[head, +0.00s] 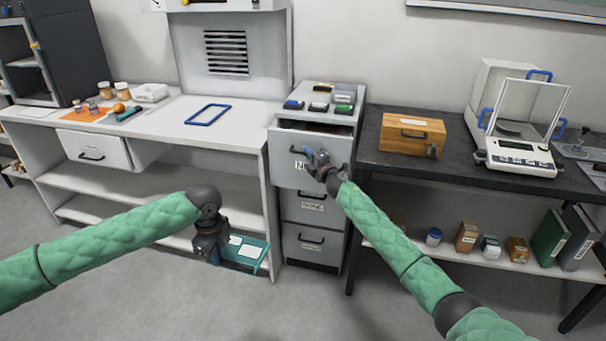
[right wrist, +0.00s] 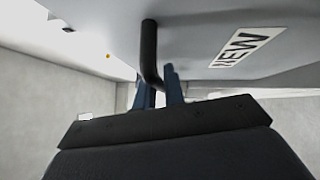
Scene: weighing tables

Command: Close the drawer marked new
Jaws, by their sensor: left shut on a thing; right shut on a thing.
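The drawer marked new (head: 293,172) is the top drawer of a grey cabinet. It stands partly open, with a dark gap above its front. My right gripper (head: 314,157) is shut on its black handle; the handle (right wrist: 149,45) and the NEW label (right wrist: 248,47) show in the right wrist view, with my right gripper's fingers (right wrist: 160,90) at the handle's lower end. My left gripper (head: 214,257) points down and is shut on a teal board (head: 248,263) with white labels, held low in front of the left bench.
Two closed drawers (head: 312,208) lie below. Several small coloured items (head: 320,106) sit on the cabinet top. A wooden box (head: 412,134) and a balance (head: 520,158) stand on the dark right table. A blue frame (head: 208,122) lies on the white left bench.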

